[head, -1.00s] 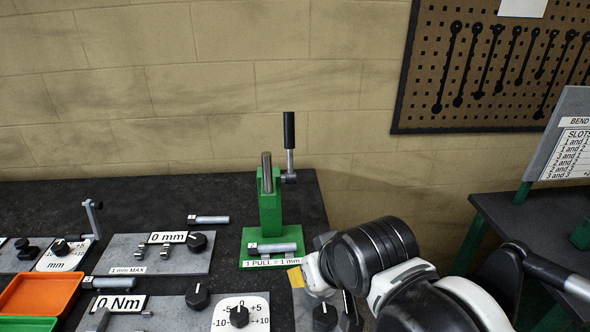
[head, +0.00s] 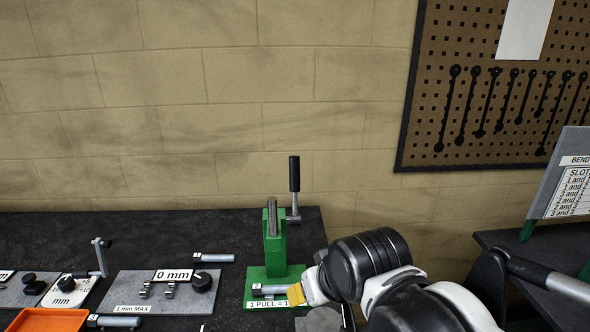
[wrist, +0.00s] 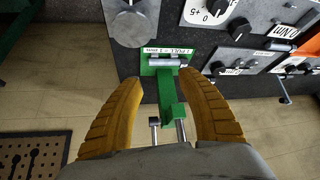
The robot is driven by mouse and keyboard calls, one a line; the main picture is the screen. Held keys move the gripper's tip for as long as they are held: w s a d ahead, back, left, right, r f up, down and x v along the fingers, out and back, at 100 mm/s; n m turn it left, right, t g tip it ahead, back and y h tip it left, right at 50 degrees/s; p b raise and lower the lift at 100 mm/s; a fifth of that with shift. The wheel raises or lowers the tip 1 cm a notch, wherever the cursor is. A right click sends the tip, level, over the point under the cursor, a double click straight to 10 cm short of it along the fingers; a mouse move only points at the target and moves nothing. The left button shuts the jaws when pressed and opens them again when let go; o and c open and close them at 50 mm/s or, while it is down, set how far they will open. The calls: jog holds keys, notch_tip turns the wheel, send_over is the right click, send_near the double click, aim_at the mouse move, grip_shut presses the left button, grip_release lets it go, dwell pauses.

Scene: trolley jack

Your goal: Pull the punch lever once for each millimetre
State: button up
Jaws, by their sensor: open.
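The green punch press (head: 274,245) stands at the bench's front right, with a label reading "1 PULL = 1 mm" on its base. Its lever (head: 294,174), a metal rod with a black grip, stands upright on the press's right side. A silver pin (head: 270,290) lies across the press base; it also shows in the wrist view (wrist: 167,62). My gripper (head: 298,294) is at the right of the base, below the lever, and partly covers the label. In the wrist view, its yellow fingers (wrist: 160,78) are spread, with the press (wrist: 166,98) seen between them. They hold nothing.
Left of the press, a grey panel (head: 150,300) carries a "0 mm" display (head: 173,275) and a knob (head: 201,281). A loose pin (head: 214,258) lies behind it. An orange tray (head: 45,322) is at lower left. A wall (head: 200,130) stands behind the bench.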

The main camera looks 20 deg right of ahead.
jog(key=w+d+r+g+p, duration=0.1)
jog(key=w+d+r+p, duration=0.2)
jog(key=w+r+p, duration=0.95)
jog(key=m+g+p, duration=0.1)
jog(key=p, duration=1.3)
send_near(296, 169)
jog(key=f, duration=0.1)
jog(key=x, duration=1.1)
jog(key=shift+w, duration=0.25)
grip_shut()
jog(key=shift+s, duration=0.1)
